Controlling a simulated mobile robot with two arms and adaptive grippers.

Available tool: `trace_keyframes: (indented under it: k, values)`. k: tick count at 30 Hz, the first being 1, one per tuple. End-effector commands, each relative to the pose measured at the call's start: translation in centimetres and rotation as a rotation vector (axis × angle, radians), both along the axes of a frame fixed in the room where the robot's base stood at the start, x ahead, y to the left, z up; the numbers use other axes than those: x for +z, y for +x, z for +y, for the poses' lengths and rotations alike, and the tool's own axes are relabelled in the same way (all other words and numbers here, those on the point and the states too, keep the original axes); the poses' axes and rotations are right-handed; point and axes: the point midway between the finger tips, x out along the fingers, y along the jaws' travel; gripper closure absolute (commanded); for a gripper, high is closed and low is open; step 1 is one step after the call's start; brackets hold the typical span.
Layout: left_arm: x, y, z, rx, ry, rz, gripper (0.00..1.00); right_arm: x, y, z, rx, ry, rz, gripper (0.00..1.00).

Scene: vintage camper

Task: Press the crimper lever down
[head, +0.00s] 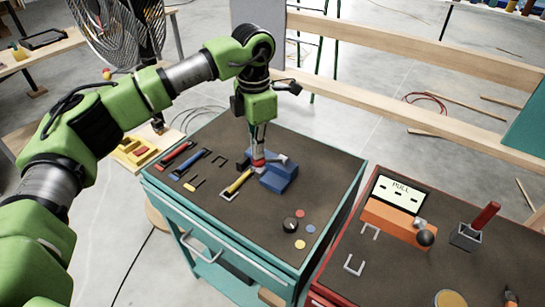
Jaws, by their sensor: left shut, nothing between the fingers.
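A blue block-like device (281,176) stands on the dark top of the teal cart; I take it for the crimper. A yellow bar (238,182), likely its lever, slopes down to the left from beside the block, over a small grey plate. My left gripper (258,161) comes down from above, shut and empty, with its tip at the upper end of the yellow bar and next to the block. A red part shows at the tip. I cannot tell whether it touches the bar. The gripper hides part of the block. My right gripper is not in view.
Red (177,157) and blue (191,164) handled tools lie at the left of the cart top (225,222). An orange device (392,221) with a "PULL" panel stands on the red cart at right.

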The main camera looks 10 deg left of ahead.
Motion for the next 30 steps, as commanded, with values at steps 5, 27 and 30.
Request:
trace_keyframes:
  k: [5, 27, 30]
  values:
    - [-1.2, -0.5, 0.1, -0.001, 0.000, 0.004, 1.00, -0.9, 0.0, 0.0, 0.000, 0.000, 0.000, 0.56]
    - [-2.6, -1.2, 0.3, 0.000, 0.000, 0.004, 1.00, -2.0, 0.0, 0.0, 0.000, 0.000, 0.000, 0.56]
    - [-3.1, -1.4, 0.4, 0.000, 0.000, 0.004, 1.00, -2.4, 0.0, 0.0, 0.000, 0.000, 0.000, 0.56]
